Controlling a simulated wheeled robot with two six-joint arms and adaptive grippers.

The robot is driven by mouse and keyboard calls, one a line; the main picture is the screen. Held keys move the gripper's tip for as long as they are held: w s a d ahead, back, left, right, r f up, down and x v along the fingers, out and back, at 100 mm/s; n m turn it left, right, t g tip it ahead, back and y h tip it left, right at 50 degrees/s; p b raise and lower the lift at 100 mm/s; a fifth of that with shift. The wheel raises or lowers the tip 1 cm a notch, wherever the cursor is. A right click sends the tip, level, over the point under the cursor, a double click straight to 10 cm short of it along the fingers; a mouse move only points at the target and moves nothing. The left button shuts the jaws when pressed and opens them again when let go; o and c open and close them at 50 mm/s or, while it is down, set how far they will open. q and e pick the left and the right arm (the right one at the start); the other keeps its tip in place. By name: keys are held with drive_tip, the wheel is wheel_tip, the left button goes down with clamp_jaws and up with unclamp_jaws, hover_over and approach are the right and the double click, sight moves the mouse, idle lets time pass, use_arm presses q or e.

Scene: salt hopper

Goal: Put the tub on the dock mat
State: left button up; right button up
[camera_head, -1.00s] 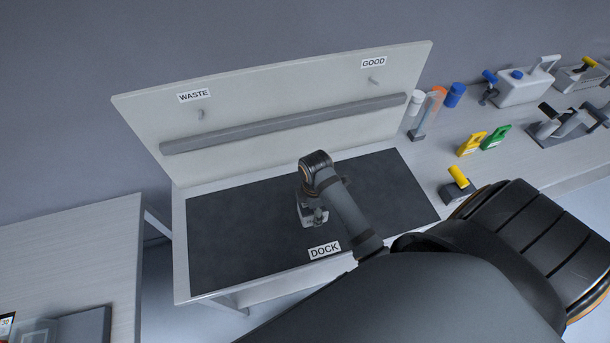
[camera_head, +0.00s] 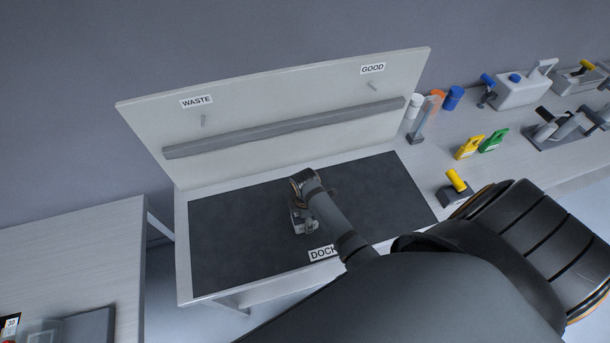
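The dark dock mat (camera_head: 240,230) lies on a pale bench, with a DOCK label (camera_head: 322,253) at its front edge, partly covered by my arm. My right gripper (camera_head: 305,226) is over the middle of the mat, pointing down, mostly hidden behind my own wrist. A small light grey shape shows at the gripper; I cannot tell whether it is part of the gripper or a tub held there. No tub can be clearly made out. Whether the fingers are open or shut is hidden. My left gripper is out of view.
A white back panel with WASTE (camera_head: 197,101) and GOOD (camera_head: 372,69) labels and a grey rail (camera_head: 285,128) stands behind the mat. The mat's left side is clear.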

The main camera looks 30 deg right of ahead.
drive_tip(key=o, duration=0.3)
drive_tip(key=shift+o, duration=0.2)
wheel_tip(320, 180, up, 12)
drive_tip(key=b, duration=0.2)
drive_tip(key=shift+r+b, duration=0.15)
drive_tip(key=shift+b, duration=0.2)
